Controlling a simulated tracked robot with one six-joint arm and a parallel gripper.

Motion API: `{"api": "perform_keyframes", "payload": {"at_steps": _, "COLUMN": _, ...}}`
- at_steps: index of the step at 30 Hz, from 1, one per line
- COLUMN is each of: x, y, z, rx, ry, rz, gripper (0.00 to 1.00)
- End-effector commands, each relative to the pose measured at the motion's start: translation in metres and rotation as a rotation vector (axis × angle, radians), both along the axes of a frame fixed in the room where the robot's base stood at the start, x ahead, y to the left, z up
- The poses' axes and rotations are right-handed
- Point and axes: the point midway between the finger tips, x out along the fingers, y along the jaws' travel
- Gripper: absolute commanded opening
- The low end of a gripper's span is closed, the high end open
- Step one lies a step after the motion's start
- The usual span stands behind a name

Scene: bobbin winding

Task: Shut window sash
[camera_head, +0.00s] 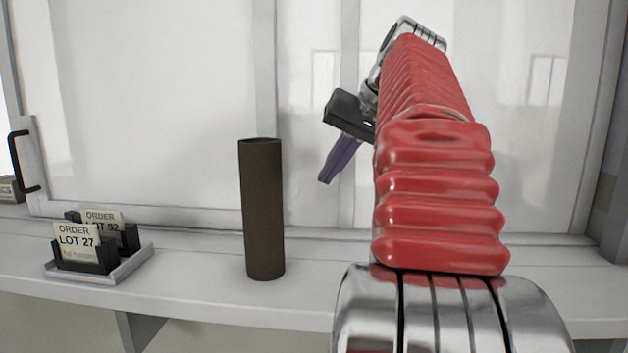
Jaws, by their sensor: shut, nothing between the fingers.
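The window sash (32,150) is a pale framed pane at the left and middle of the view. A black bar handle (15,162) is fixed to its left upright, near the left picture edge. A strip of brighter space shows left of that upright, cut off by the picture edge. I cannot tell how wide any opening is. My gripper (327,178) has a black body and purple fingers pointing down and left. It is shut and empty, right of the brown tube and well right of the handle. Part of it is hidden behind my red-sleeved arm.
A tall dark brown tube (262,210) stands upright on the white sill (200,285). At its left, a shallow tray (125,268) holds black card holders with order cards (77,240). A small brown block (10,190) sits at the far left. The sill between tray and tube is clear.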

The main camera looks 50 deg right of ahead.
Motion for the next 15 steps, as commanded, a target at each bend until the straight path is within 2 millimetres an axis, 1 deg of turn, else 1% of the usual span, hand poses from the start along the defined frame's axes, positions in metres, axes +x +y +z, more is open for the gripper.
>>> {"api": "perform_keyframes", "payload": {"at_steps": 15, "x": 0.044, "y": -0.001, "z": -0.061, "rx": 0.002, "ry": 0.001, "rz": 0.0, "gripper": 0.0}}
